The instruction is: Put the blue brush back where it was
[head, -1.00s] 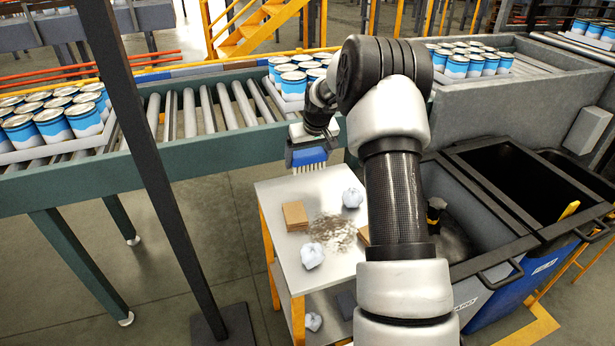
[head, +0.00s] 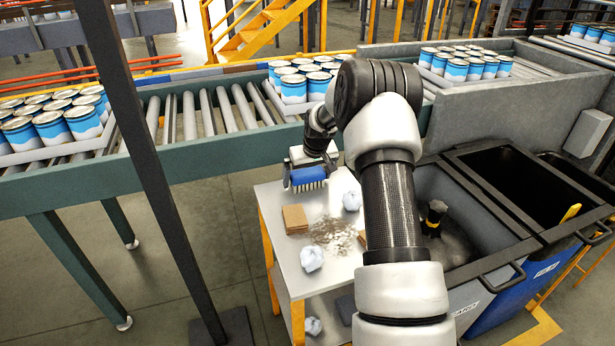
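The blue brush (head: 308,176) has a blue back and pale bristles pointing down. My gripper (head: 306,163) is shut on it and holds it above the back edge of the small white-topped cart (head: 270,205), in front of the conveyor. The brush hangs clear of the cart top. The fingers are small in this view and partly hidden by the brush and the wrist.
On the cart lie a brown block (head: 295,218), a patch of grey-brown debris (head: 330,232) and crumpled papers (head: 312,258). A grey bin (head: 480,235) and a black-lined bin (head: 510,185) stand right. A dark post (head: 150,150) rises left. The conveyor (head: 200,160) carries trays of cans.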

